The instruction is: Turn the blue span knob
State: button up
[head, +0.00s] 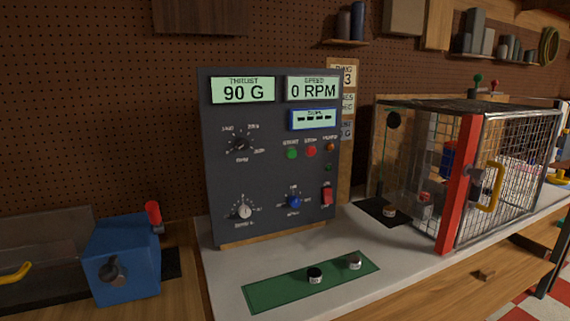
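The blue span knob (294,202) is on the lower middle of a dark upright control panel (265,180), with small white marks around it. It sits to the right of a white-grey knob (243,212) and to the left of a red switch (327,195). The panel's displays read THRUST 90 G (243,90) and SPEED 0 RPM (313,88). A smaller blue-framed display (314,119) shows dashes. The knob is unobstructed, but its exact pointer angle is too small to tell. My gripper is not in view.
A green mat (270,290) with two small dark-and-white weights (315,275) lies before the panel on the pale bench top. A wire cage (500,170) with a red post stands right. A blue box (124,257) with a red handle stands left.

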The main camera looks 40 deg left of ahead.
aim_at(294, 201)
jog(key=u, duration=1.95)
